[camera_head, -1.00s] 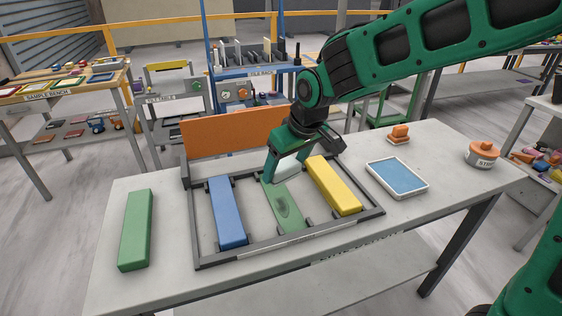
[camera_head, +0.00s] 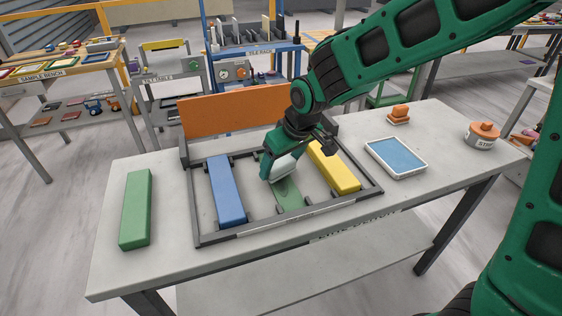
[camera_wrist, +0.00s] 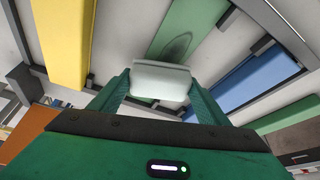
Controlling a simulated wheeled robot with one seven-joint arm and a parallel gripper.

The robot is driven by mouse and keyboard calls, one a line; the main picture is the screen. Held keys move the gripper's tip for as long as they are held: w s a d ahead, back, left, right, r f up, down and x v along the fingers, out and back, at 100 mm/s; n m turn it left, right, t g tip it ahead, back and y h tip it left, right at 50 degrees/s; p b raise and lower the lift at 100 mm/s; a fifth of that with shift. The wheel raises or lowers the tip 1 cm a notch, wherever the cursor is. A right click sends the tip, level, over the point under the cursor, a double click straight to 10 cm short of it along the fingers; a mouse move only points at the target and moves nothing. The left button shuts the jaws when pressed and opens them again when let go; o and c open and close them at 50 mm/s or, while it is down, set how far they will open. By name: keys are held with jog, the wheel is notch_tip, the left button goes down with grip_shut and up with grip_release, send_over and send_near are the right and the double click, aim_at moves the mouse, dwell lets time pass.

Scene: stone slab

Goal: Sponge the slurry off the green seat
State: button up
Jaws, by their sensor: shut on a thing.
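My gripper (camera_head: 281,172) is shut on a pale sponge (camera_wrist: 160,82), which also shows in the head view (camera_head: 283,168). The sponge is held tilted over the green seat (camera_head: 288,194), the strip between the blue and yellow bars in the dark frame. In the wrist view the green seat (camera_wrist: 190,15) carries a dark oval patch of slurry (camera_wrist: 178,46), just beyond the sponge's edge. I cannot tell whether the sponge touches the seat. The gripper and sponge hide the seat's far part in the head view.
The dark frame (camera_head: 268,229) holds a blue bar (camera_head: 226,190) and a yellow bar (camera_head: 334,167), with an orange board (camera_head: 232,117) behind. A loose green bar (camera_head: 136,209) lies left.

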aim_at(287, 196)
jog(key=shift+f, duration=0.95)
dwell(0.5)
jog(key=shift+s+d+r, duration=0.1)
jog(key=shift+s+d, duration=0.2)
jog(key=shift+s, duration=0.6)
jog(key=shift+s+d+r, duration=0.1)
jog(key=shift+s+d, duration=0.15)
jog(key=shift+s, duration=0.65)
jog(key=shift+s+d+f, duration=0.1)
jog(key=shift+s+d, duration=0.1)
jog(key=shift+s, duration=0.5)
jog(key=shift+s+d+f, duration=0.1)
jog(key=shift+s+d, duration=0.1)
jog(key=shift+s, duration=0.45)
jog(key=shift+s+d, duration=0.15)
jog(key=shift+s, duration=0.55)
jog(key=c, duration=0.3)
jog(key=shift+w, duration=0.1)
